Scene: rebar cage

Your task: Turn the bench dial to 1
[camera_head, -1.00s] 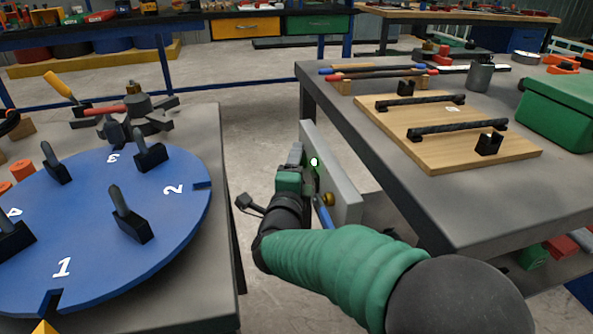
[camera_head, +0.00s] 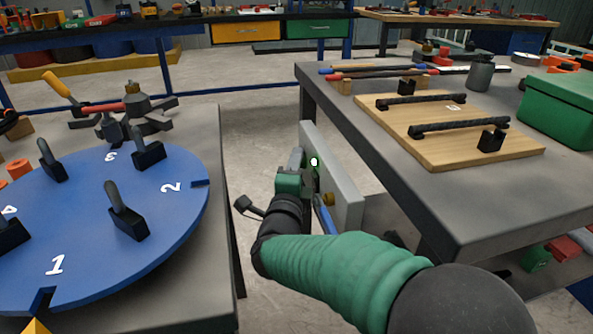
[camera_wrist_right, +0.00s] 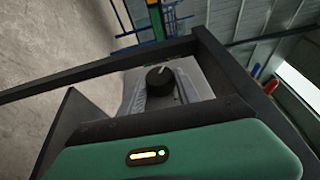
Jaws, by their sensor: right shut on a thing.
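The bench dial is a round black knob (camera_wrist_right: 159,80) with a white mark, on a grey face in the right wrist view. In the head view it is hidden behind my right gripper. A grey upright panel (camera_head: 343,190) stands at the end of the right bench, with a brass-coloured knob on its face. My right gripper (camera_head: 314,182) is at this panel and is shut on the dial. The dial's numbers cannot be read in either view. My left gripper is not in view.
A blue disc (camera_head: 85,262) with white numbers and upright black pegs lies on the left bench (camera_head: 219,225). The right bench (camera_head: 470,205) holds a wooden board (camera_head: 430,150) with black bars and a green box (camera_head: 560,110). Open floor lies between the benches.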

